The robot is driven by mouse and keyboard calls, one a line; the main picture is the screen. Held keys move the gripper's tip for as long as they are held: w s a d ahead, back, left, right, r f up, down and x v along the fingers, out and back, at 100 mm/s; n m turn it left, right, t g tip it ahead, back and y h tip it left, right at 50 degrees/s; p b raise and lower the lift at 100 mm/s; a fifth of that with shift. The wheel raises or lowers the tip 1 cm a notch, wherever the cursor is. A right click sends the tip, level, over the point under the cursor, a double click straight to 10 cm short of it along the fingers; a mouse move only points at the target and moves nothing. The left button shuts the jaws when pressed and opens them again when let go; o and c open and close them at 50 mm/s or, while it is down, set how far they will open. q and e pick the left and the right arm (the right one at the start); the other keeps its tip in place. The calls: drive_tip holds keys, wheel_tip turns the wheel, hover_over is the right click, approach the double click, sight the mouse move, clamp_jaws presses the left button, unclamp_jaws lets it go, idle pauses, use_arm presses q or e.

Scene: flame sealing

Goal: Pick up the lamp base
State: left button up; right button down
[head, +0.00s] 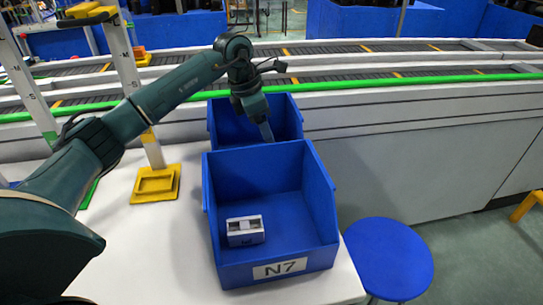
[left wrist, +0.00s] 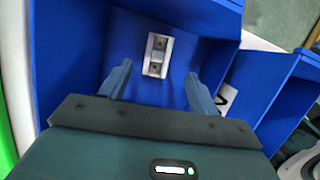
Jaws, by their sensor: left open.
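My left gripper (head: 267,132) reaches down over the rear blue bin (head: 290,108) in the head view. In the left wrist view its two fingers (left wrist: 157,73) are spread wide with nothing between them. A small silver-white part with two dark recesses, seemingly a lamp base (left wrist: 157,55), lies on the floor of a blue bin ahead of the fingertips, roughly centred between them and apart from them. A similar white and grey part (head: 245,230) sits in the front blue bin (head: 275,190), marked N7, in the head view. My right gripper is not in view.
The bins stand on a white table (head: 150,255), beside a yellow-footed post (head: 155,185). A conveyor with a green rail (head: 400,84) runs behind. A round blue stool (head: 388,258) stands at the right. Another blue bin (left wrist: 290,95) shows in the left wrist view.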

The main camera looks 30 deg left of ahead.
use_arm(q)
drive_tip(key=x, duration=0.6)
drive_tip(key=shift+w+a+f, duration=0.1)
drive_tip(key=shift+a+f, duration=0.1)
drive_tip(key=shift+f, duration=0.2)
drive_tip(key=c, duration=1.1)
drive_tip(key=shift+r, duration=0.1)
